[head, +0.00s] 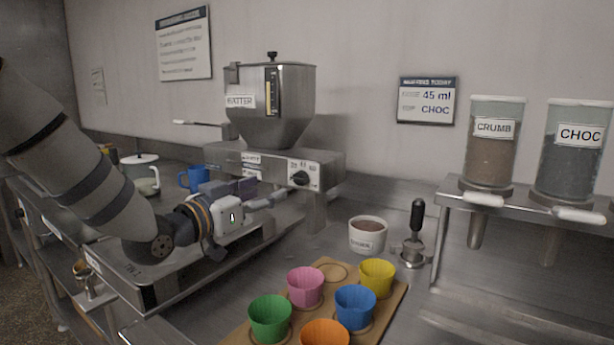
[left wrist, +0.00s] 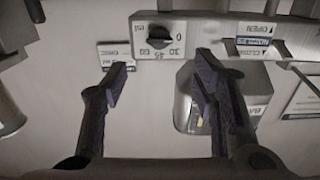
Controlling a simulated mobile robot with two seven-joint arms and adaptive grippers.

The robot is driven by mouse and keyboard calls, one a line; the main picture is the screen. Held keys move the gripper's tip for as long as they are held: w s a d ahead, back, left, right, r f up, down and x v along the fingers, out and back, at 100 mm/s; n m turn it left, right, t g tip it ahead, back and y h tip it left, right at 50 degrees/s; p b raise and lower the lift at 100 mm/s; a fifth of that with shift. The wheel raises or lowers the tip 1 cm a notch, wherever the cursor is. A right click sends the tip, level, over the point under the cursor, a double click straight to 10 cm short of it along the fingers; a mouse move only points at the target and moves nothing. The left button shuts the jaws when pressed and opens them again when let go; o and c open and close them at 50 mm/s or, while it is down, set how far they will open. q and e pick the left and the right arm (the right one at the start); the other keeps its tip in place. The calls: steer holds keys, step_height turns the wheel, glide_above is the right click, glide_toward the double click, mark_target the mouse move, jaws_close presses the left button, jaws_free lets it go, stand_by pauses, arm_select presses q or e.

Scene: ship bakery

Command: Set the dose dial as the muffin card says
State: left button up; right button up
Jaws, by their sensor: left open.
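The muffin card (head: 426,100) hangs on the wall and reads 45 ml and CHOC. The dose dial (head: 299,179) is a black knob on a white plate on the front of the steel batter dispenser (head: 272,105). In the left wrist view the dial (left wrist: 159,38) shows upside down, with 0 and 45 legible among its marks; I cannot tell which mark it points to. My left gripper (head: 262,194) is open and empty, in front of the dial and apart from it. In the left wrist view its fingers (left wrist: 162,75) stand either side of the dial's line. My right gripper is out of view.
A board (head: 398,300) with several coloured muffin cups stands below right. A white tub (head: 368,234) and a black-handled tool (head: 416,230) are behind it. CRUMB (head: 491,150) and CHOC (head: 573,155) dispensers stand at right. A blue mug (head: 195,178) is behind my left arm.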

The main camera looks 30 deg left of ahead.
mark_target(296, 179)
arm_select(q)
steer(key=w, duration=0.7)
steer(key=w+d, duration=0.1)
steer(key=w, duration=0.2)
steer(key=shift+w, duration=0.15)
steer(key=c, duration=1.2)
